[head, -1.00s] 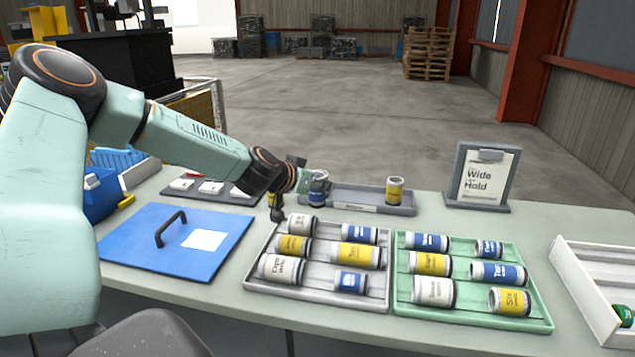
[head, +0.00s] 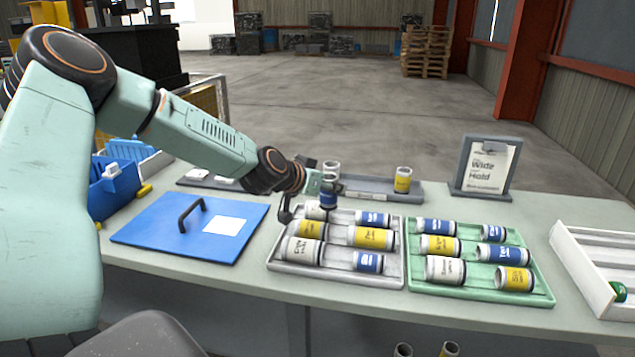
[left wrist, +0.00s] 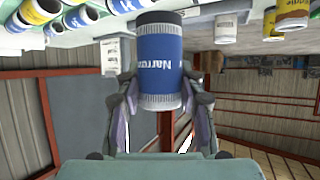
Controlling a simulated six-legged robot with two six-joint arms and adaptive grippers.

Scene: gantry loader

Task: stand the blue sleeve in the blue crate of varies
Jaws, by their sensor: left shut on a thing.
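My left gripper (head: 310,192) is shut on a sleeve with a blue band (head: 328,195). In the left wrist view the blue sleeve (left wrist: 160,55) sits between both fingers, its label reading "Narrow", partly cut off. In the head view it is upright near the back edge of the grey tray. The blue crate (head: 115,190) stands at the table's left end, well left of the gripper. Its inside is mostly hidden, and I cannot read a label on it. My right gripper is not in view.
A blue lid with a handle (head: 160,228) lies between crate and trays. The grey tray (head: 335,275) and green tray (head: 480,291) hold lying sleeves. Behind stands a shallow grey tray (head: 375,190) with a yellow-banded sleeve (head: 403,178). A sign (head: 484,165) and white bin (head: 575,275) are right.

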